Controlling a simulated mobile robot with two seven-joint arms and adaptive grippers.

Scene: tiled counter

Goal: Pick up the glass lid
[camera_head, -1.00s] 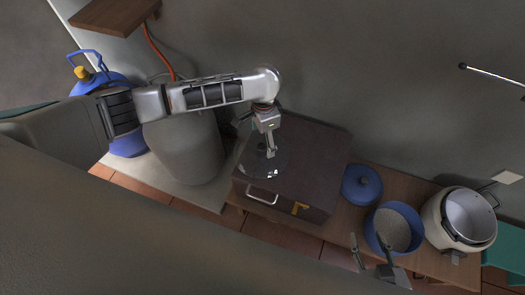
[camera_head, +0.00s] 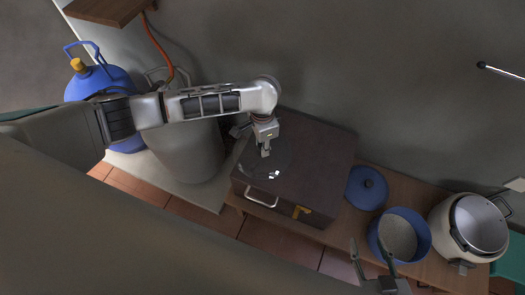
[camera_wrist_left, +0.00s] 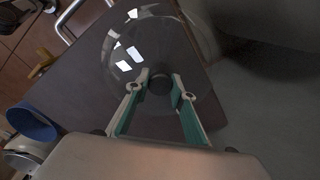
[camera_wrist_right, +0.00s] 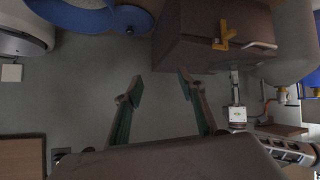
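The clear glass lid (camera_head: 258,172) lies on top of a dark brown box (camera_head: 305,185), near its left edge. In the left wrist view the lid (camera_wrist_left: 130,48) shows bright reflections and a dark round knob (camera_wrist_left: 160,85). My left gripper (camera_head: 265,152) is above the lid. In the left wrist view its fingers (camera_wrist_left: 161,82) are apart, one on each side of the knob. I cannot tell whether they touch it. My right gripper (camera_wrist_right: 155,90) is open and empty, and it also shows at the bottom of the head view (camera_head: 373,258).
Right of the box are a blue lid (camera_head: 367,188), a blue pot (camera_head: 402,236) and a white cooker (camera_head: 470,225). Left of it stand a grey container (camera_head: 183,150) and a blue gas bottle (camera_head: 95,85). A handle (camera_head: 261,200) sticks out of the box's front.

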